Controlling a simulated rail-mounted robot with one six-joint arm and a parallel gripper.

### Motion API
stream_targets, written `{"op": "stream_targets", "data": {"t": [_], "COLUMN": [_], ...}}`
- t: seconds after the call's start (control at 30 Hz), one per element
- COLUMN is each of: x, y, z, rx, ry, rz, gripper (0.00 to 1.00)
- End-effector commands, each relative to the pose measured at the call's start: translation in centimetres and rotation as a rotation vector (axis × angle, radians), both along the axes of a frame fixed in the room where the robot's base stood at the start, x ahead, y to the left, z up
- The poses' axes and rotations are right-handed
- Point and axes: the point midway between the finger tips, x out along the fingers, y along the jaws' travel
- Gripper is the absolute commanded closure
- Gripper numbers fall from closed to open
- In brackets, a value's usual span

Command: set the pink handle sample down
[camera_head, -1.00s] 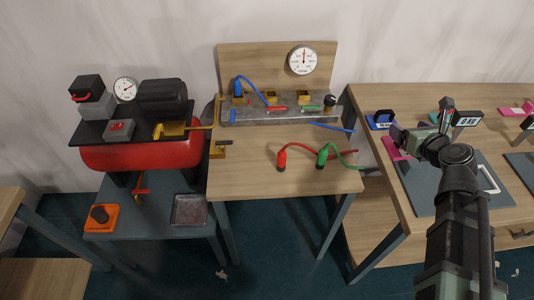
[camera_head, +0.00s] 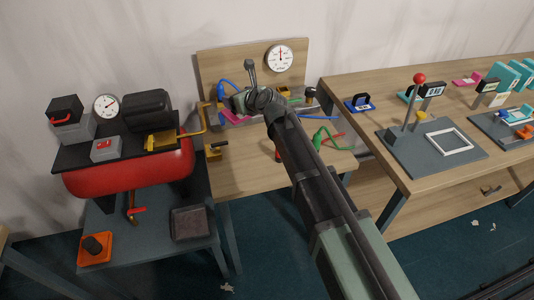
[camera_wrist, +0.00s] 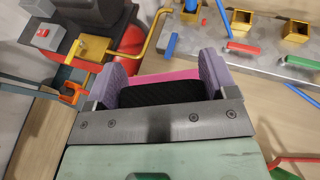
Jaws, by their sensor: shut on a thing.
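The pink handle sample (camera_head: 236,118) is held by my gripper (camera_head: 242,106) over the back left part of the middle wooden table (camera_head: 245,178) in the head view. In the wrist view, the purple-grey fingers of my gripper (camera_wrist: 165,82) are shut on the sample's black handle. A pink strip of the sample (camera_wrist: 165,76) shows beyond the handle. The sample is close to the grey metal block with coloured tubes (camera_wrist: 262,62). I cannot tell whether it touches the table; its underside is hidden.
A red compressor (camera_head: 130,170) with a brass pipe (camera_head: 192,132) stands to the left. Red and green hoses (camera_head: 325,138) lie on the middle table's right part. The right table (camera_head: 385,85) holds a grey press with a red-knobbed lever (camera_head: 419,78) and several handled samples.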

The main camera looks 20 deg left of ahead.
Motion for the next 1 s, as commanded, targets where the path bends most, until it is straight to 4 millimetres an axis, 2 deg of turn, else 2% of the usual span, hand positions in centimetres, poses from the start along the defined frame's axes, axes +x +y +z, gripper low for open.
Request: {"op": "stream_targets", "data": {"t": [0.07,0.17,0.27,0.4,0.6,0.7,0.87,1.0], "x": [0.0,0.0,0.0,0.0,0.0,0.0,0.0,0.0], "y": [0.1,0.0,0.0,0.0,0.0,0.0,-0.1,0.0], "z": [-0.1,-1.2,-3.9,-8.9,-15.1,-16.2,-16.1,-19.0], "rx": [0.000,0.000,0.000,0.000,0.000,0.000,0.000,0.000], "ry": [0.000,0.000,0.000,0.000,0.000,0.000,0.000,0.000], "rz": [-0.001,-0.001,-0.001,-0.001,-0.001,-0.001,-0.001,-0.001], "gripper": [0.47,0.47,0.47,0.47,0.47,0.47,0.47,0.47]}}
